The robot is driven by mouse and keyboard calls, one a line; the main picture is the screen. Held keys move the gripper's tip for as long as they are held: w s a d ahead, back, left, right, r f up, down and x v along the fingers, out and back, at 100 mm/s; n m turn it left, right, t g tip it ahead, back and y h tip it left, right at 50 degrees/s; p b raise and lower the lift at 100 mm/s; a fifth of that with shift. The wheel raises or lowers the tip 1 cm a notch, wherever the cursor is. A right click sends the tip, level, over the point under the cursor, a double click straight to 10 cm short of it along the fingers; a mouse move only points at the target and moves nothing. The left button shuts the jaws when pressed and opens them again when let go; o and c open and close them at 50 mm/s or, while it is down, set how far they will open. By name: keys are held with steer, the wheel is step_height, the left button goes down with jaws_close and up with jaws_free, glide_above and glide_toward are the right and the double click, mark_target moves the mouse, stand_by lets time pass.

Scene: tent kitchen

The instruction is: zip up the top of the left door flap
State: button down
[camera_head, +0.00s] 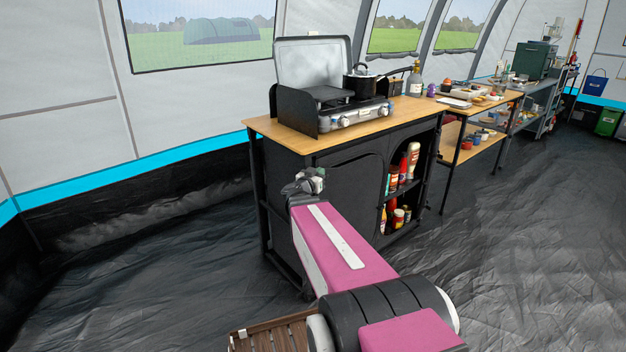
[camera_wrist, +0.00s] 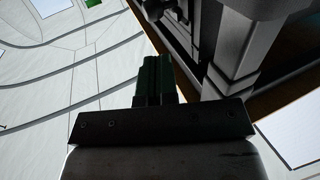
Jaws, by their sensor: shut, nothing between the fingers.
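The black fabric cabinet (camera_head: 281,195) stands under a wooden top. Its left door flap (camera_head: 352,190) hangs flat in the front, with a curved seam along the top and right. The zip pull is too small to make out. My gripper (camera_head: 312,180) is in front of the cabinet's left part, near the flap's upper left; I cannot tell whether it touches. My arm hides the flap's lower left. In the wrist view my gripper's dark green fingers (camera_wrist: 155,78) are together and hold nothing. The flap cannot be made out there.
A camping stove (camera_head: 345,115) with a dark pot (camera_head: 360,82) stands on the cabinet top. The cabinet's right opening shows shelves with several bottles (camera_head: 412,160). A wooden table (camera_head: 478,105) and a shelf unit stand farther right. The black groundsheet (camera_head: 520,230) is clear at right.

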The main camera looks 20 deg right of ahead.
steer(key=shift+w+d+f, duration=0.4)
steer(key=shift+d+f, duration=0.05)
steer(key=shift+f, duration=0.1)
steer(key=shift+w+d+f, duration=0.35)
steer(key=shift+d+f, duration=0.05)
steer(key=shift+f, duration=0.15)
steer(key=shift+w+d, duration=0.25)
steer(key=shift+d, duration=0.5)
steer(key=shift+w+d, duration=0.3)
steer(key=shift+d, duration=0.4)
steer(key=shift+w+d, duration=0.25)
steer(key=shift+d, duration=0.5)
steer(key=shift+s, duration=0.1)
